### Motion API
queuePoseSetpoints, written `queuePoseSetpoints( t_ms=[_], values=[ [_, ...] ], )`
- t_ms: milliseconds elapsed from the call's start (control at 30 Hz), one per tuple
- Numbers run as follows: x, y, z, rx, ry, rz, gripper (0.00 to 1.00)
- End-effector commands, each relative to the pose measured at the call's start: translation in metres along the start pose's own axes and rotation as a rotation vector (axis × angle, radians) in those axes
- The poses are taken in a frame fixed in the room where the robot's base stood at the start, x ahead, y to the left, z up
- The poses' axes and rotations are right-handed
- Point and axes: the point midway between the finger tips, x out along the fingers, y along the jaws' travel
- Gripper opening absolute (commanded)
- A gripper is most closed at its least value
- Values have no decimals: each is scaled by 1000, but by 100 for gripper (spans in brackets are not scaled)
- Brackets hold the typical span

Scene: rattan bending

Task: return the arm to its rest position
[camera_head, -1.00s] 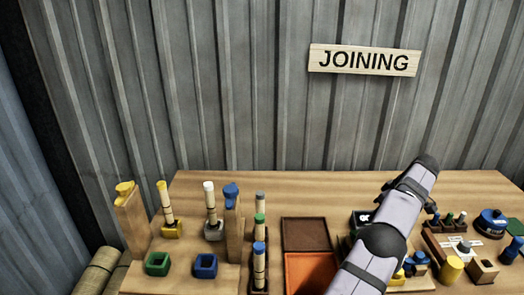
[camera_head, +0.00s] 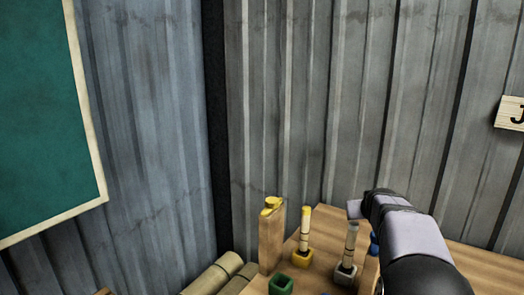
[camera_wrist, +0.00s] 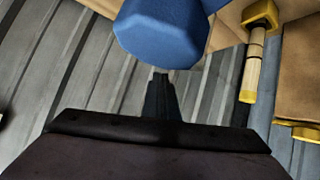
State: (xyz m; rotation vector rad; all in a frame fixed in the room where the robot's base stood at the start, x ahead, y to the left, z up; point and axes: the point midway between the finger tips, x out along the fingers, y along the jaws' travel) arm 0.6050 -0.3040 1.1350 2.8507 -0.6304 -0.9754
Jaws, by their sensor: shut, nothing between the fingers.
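My arm (camera_head: 415,235) reaches in from the lower right of the head view, over the right part of the visible table. Its fingers cannot be made out there. In the wrist view my gripper (camera_wrist: 160,82) is a narrow dark pair of fingers, shut and empty. A large blue knob (camera_wrist: 160,35) lies just beyond the fingertips in that picture; whether they touch it I cannot tell. In the head view only a bit of blue (camera_head: 374,243) shows beside the arm.
A wooden post (camera_head: 271,243) with a yellow top stands at the left. Beside it are a yellow-tipped rattan stick (camera_head: 305,229) in a yellow block, a pale stick (camera_head: 351,243) in a grey block and a green block (camera_head: 281,284). Rattan rolls (camera_head: 213,276) lie left of the table.

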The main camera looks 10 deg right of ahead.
Motion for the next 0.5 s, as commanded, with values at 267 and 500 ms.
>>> queuePoseSetpoints(
  t_ms=[267,500],
  values=[
    [-67,-151,61,-11,-74,-207,0],
    [-138,-196,202,-108,-460,-301,0]
  ],
)
